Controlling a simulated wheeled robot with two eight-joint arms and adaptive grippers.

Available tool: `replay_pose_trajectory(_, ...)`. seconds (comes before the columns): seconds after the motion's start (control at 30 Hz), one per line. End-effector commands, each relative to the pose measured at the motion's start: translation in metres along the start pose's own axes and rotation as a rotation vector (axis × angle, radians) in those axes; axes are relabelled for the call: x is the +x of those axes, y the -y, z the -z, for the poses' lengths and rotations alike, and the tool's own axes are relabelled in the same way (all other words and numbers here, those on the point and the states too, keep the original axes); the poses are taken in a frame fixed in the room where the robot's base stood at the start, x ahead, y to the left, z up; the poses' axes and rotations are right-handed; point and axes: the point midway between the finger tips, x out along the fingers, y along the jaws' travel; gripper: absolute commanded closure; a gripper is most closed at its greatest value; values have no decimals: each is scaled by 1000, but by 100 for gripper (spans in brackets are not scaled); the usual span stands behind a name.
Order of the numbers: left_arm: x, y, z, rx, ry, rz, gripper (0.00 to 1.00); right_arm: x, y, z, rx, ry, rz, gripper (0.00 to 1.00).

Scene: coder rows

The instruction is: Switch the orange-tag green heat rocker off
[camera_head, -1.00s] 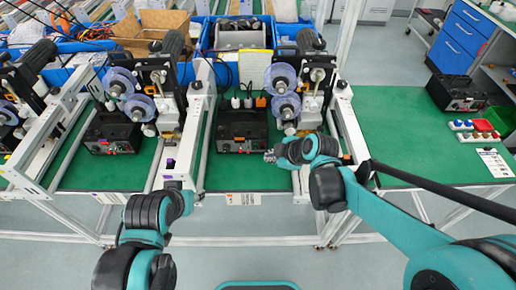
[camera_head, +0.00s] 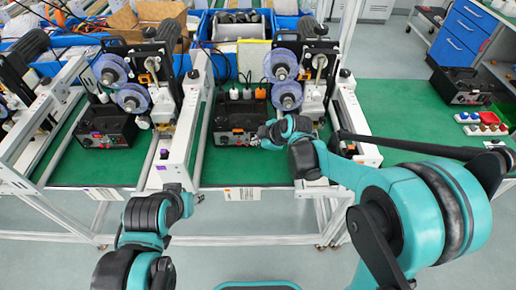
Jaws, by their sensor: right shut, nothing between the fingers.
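The black control box (camera_head: 236,118) stands on the green bench in the middle row. A pale label (camera_head: 242,194) with an orange-looking mark is on the bench edge below it. The green heat rocker is too small to make out, and my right gripper covers part of the box's right front. My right gripper (camera_head: 257,142) is shut and empty, with its tips at the lower right of the box front. I cannot tell whether they touch it. My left gripper (camera_head: 199,198) is low, in front of the bench edge; its fingers are too small to judge.
Another black box (camera_head: 107,128) is in the left row. The green bench (camera_head: 385,105) has free room to the right.

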Motion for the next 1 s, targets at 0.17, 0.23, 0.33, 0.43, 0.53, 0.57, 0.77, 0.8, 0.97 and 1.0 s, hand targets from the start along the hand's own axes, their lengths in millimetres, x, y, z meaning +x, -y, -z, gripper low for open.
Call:
replay_pose_trajectory(0.17, 0, 0, 0, 0, 0, 0, 60, 0, -2, 0, 0, 0, 0, 100)
replay_pose_trajectory(0.23, 0, 0, 0, 0, 0, 0, 60, 0, -2, 0, 0, 0, 0, 100)
replay_pose_trajectory(0.33, 0, 0, 0, 0, 0, 0, 60, 0, -2, 0, 1, 1, 2, 100)
replay_pose_trajectory(0.43, -5, 0, 4, 0, 0, 0, 60, 0, -8, 2, 16, 9, 35, 100)
replay_pose_trajectory(0.53, -14, 0, 10, 0, 0, 0, 60, 0, -17, 4, 50, 28, 108, 100)
replay_pose_trajectory(0.57, -11, 0, 8, 0, 0, 0, 60, 1, -13, 3, 47, 26, 102, 100)
replay_pose_trajectory(0.77, -10, 0, 7, 0, 0, 0, 60, 2, -12, 2, 45, 25, 100, 100)
replay_pose_trajectory(0.8, -10, 0, 7, 0, 0, 0, 60, 2, -12, 2, 45, 25, 99, 100)
replay_pose_trajectory(0.97, -14, 0, 10, 0, 0, 0, 60, -3, -15, 5, 45, 25, 99, 100)
replay_pose_trajectory(1.0, -15, 0, 11, 0, 0, 0, 60, -5, -16, 6, 45, 25, 99, 100)
